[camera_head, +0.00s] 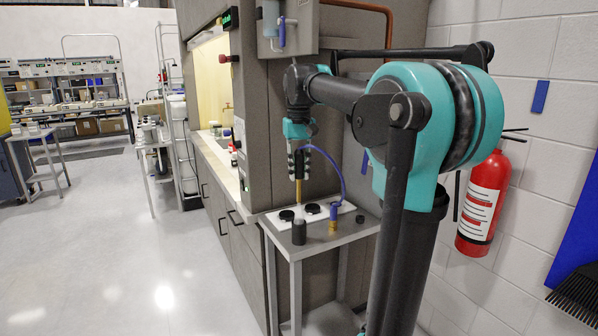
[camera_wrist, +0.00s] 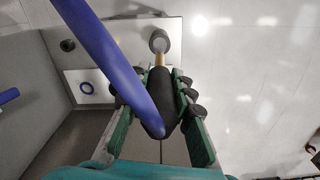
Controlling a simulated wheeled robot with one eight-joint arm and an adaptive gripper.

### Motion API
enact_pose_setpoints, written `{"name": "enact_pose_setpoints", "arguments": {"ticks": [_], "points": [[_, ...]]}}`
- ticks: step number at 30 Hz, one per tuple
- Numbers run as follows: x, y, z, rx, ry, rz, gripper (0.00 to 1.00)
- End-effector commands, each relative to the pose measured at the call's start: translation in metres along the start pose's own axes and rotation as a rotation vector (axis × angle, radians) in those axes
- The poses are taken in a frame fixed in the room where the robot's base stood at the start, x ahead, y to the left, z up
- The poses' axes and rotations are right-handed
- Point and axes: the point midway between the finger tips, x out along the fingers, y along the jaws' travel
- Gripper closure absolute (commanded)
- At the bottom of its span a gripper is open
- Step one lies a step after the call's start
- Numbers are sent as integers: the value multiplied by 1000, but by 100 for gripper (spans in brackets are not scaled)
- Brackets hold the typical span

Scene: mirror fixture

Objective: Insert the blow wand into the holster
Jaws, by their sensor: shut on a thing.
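My gripper (camera_head: 299,163) is shut on the dark handle of the blow wand, above the small grey table. The wand's brass tube (camera_head: 298,191) points down, and a blue hose (camera_head: 336,166) loops off to the right. In the wrist view the dark handle of the wand (camera_wrist: 164,112) sits between the finger pads (camera_wrist: 160,98), partly covered by the hose. A dark upright cylinder with a grey top (camera_head: 299,231), possibly the holster, stands on the table below the tube. In the wrist view the brass tip lies close to this cylinder (camera_wrist: 158,38); in the head view it looks above it.
The grey table (camera_head: 328,238) bears a white plate (camera_head: 345,209) with black discs, a blue-and-brass fitting (camera_head: 333,219) and a black knob (camera_head: 360,219). A grey cabinet (camera_head: 262,110) stands behind. A fire extinguisher (camera_head: 483,203) hangs right.

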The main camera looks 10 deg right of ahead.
Motion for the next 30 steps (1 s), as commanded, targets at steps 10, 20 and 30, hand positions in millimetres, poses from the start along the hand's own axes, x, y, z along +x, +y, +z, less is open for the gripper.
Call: {"name": "enact_pose_setpoints", "arguments": {"ticks": [10, 20, 30], "points": [[24, 0, 0, 0, 0, 0, 100], [50, 0, 0, 0, 0, 0, 100], [58, 0, 0, 0, 0, 0, 100]]}}
